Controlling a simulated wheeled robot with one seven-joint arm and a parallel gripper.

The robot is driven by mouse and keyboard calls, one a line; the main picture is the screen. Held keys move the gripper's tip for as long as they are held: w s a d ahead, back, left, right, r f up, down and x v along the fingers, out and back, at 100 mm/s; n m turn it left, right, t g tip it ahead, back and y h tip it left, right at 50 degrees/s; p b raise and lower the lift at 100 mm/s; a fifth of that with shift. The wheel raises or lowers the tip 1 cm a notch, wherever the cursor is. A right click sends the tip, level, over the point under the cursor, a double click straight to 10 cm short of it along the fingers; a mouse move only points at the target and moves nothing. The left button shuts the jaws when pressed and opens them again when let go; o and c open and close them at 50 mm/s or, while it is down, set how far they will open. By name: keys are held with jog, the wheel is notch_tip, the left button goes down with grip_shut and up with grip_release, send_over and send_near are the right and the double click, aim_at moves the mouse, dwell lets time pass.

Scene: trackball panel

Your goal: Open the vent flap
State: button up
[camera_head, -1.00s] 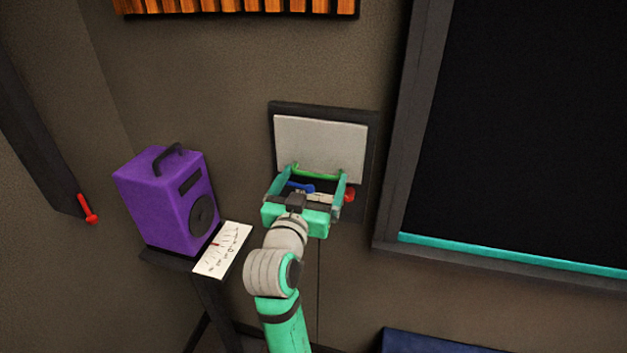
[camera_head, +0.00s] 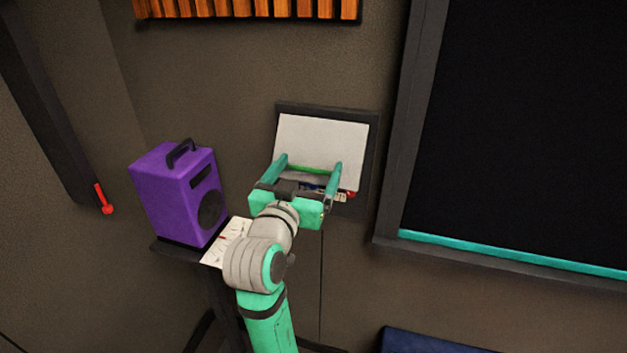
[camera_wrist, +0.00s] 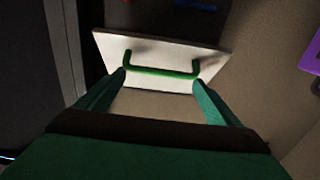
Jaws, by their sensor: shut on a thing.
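The vent flap (camera_head: 322,140) is a pale, flat panel in a dark frame (camera_head: 370,150) on the wall. Its green bar handle (camera_head: 316,170) runs along the lower part. My gripper (camera_head: 309,164) reaches up to the flap from below. In the wrist view my gripper (camera_wrist: 160,78) has one finger at each end of the green handle (camera_wrist: 163,72) and is shut on it.
A blue part (camera_head: 313,187) and a red part (camera_head: 350,194) sit just below the flap, partly hidden by my gripper. A purple speaker (camera_head: 180,195) stands on a small shelf at left. A large dark framed panel (camera_head: 520,130) is at right.

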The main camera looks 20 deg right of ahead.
jog(key=shift+s+d+r, duration=0.2)
jog(key=shift+s+r, duration=0.05)
jog(key=shift+r, duration=0.1)
jog(key=c, duration=1.1)
jog(key=o, duration=0.4)
jog(key=shift+w+f, duration=0.1)
jog(key=shift+f, duration=0.05)
jog(key=o, duration=2)
jog(key=shift+a+f, duration=0.1)
jog(key=shift+f, duration=0.05)
jog(key=shift+o, duration=0.2)
jog(key=shift+a, duration=0.1)
jog(key=v, duration=1)
jog(key=shift+s, duration=0.25)
jog(key=shift+a, duration=0.15)
